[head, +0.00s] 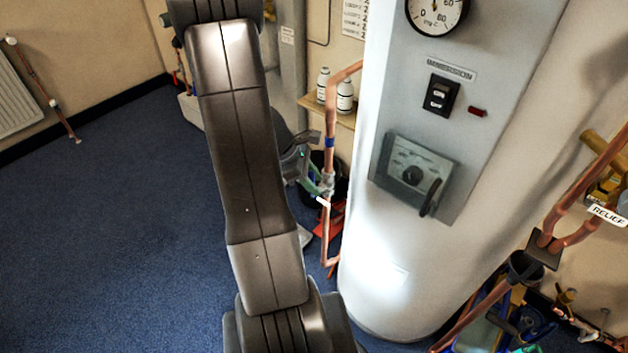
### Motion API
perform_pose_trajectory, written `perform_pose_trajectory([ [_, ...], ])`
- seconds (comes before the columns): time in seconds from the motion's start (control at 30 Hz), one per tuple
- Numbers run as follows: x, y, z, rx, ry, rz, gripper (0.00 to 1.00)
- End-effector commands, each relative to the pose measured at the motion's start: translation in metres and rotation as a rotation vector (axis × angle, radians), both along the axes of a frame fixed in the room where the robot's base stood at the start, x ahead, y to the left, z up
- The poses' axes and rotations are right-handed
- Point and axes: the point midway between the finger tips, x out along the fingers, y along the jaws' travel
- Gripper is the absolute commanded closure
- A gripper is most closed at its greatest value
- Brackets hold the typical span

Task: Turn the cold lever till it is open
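A copper pipe with a blue band (329,143) runs down the left side of the white cylinder. A valve body (327,183) sits on this pipe below the band, with a small white piece (322,202) just under it. A greenish strip beside the valve may be the cold lever, but its angle is unclear. My gripper (312,165) is just left of the valve, partly hidden behind my arm. I cannot tell whether it touches the lever or whether its fingers are apart.
The large white cylinder (385,285) stands right of the valve, with a grey control panel (462,130). A shelf (347,118) with white bottles is behind the pipe. Red objects (330,218) lie below. Copper pipes with a relief tag (607,215) are at right. Blue floor (120,220) at left is clear.

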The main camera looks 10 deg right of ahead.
Motion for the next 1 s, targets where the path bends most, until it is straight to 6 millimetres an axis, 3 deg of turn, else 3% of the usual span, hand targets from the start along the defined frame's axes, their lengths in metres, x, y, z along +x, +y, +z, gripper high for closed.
perform_pose_trajectory([
  [0.6,0.017,0.062,0.101,0.0,-0.002,0.002,0.61],
  [1.0,0.018,0.07,0.114,0.0,0.001,0.001,0.61],
])
